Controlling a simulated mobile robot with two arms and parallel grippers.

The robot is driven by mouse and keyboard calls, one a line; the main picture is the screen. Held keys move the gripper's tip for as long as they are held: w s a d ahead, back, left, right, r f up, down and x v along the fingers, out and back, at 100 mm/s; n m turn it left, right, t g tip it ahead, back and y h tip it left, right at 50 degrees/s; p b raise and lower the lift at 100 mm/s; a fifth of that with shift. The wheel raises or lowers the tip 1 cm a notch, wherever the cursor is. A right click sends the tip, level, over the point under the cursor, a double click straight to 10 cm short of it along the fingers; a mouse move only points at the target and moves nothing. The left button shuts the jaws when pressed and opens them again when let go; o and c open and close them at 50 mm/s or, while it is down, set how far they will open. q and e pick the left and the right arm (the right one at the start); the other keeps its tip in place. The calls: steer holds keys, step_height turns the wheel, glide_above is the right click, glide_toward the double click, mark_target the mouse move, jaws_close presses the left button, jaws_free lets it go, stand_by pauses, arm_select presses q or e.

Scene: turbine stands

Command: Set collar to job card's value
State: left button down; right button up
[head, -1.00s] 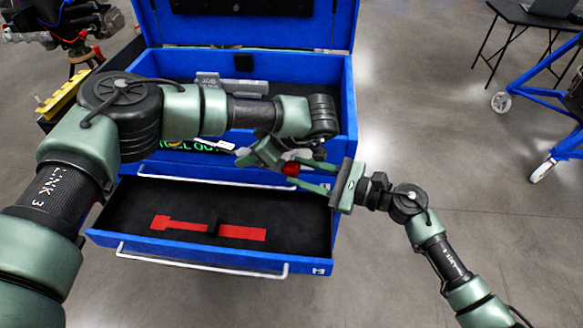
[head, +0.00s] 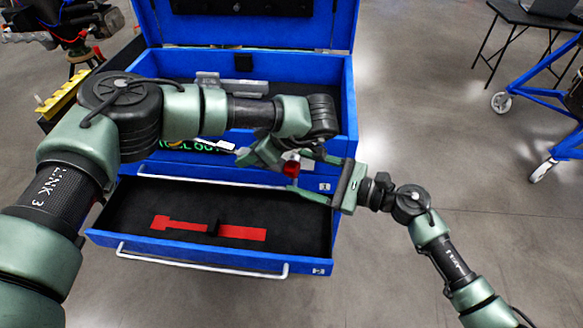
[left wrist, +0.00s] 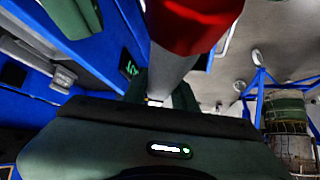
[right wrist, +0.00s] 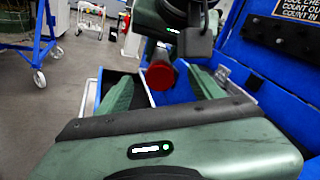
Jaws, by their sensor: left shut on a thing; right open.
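My left gripper (head: 262,154) is shut on a tool with a red end (head: 292,168). In the left wrist view the tool shows as a pale metal shaft (left wrist: 172,68) leading to a wide red part (left wrist: 195,22). My right gripper (head: 304,173) is open, with its fingers on either side of the red end. In the right wrist view the round red end (right wrist: 160,75) sits between the spread fingers, with visible gaps. No collar scale or value is readable. A small white piece (head: 216,144) lies behind my left arm; I cannot tell if it is the job card.
A blue tool chest (head: 345,100) stands ahead, lid up. Its open drawer (head: 120,215) holds a red tool-shaped silhouette (head: 215,229). A grey tool (head: 235,86) lies in the top tray. Green lettering (head: 180,146) is partly hidden by my left arm.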

steer(key=shift+v, duration=2.3)
